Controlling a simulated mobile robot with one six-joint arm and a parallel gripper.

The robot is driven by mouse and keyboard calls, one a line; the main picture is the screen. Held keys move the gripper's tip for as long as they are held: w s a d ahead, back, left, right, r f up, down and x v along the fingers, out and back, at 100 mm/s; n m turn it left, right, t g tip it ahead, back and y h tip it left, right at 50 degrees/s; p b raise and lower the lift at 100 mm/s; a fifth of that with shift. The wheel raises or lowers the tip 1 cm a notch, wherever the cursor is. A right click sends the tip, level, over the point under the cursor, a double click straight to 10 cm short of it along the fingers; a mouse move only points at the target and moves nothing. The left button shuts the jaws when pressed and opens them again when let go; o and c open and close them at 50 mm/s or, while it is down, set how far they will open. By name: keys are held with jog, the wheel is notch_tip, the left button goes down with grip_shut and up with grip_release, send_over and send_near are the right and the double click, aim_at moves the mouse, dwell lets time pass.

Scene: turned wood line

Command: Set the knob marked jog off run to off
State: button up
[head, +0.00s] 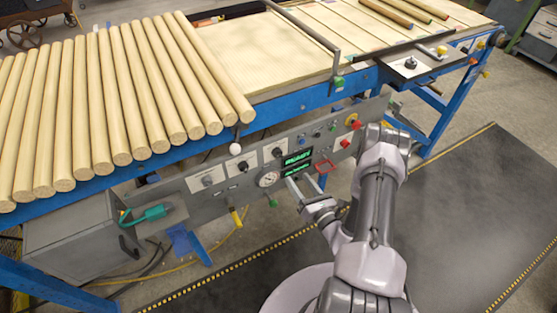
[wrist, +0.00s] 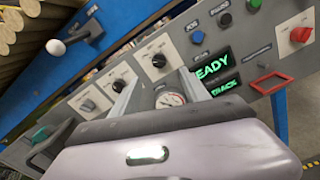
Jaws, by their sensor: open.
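The grey control panel (head: 225,195) hangs under the blue conveyor frame. It carries a row of three dark rotary knobs on pale plates: a left knob (head: 208,180), a middle knob (head: 243,166) and a right knob (head: 277,152). In the wrist view the same left knob (wrist: 88,104), middle knob (wrist: 119,85) and right knob (wrist: 158,60) show above my gripper. Their labels are too small to read, so I cannot tell which is marked jog off run. My gripper (head: 301,183) is open and empty in front of the panel, below and right of the right knob.
A round gauge (wrist: 170,100) shows between my fingers. A green-lit display (head: 298,158), several buttons, a red-framed part (head: 327,166) and a red knob (wrist: 300,34) lie to the right. A white ball-ended lever (head: 235,149) sticks out above the panel. Wooden rods lie above it.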

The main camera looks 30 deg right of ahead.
aim_at(281, 157)
jog(key=w, duration=0.4)
jog(key=w+b, duration=0.1)
jog(key=w, duration=0.3)
jog(key=w+b, duration=0.1)
jog(key=w, duration=0.3)
jog(key=shift+a, duration=0.3)
grip_shut()
jog(key=m, duration=0.4)
jog(key=shift+m, duration=2.2)
jog(key=shift+f, duration=0.1)
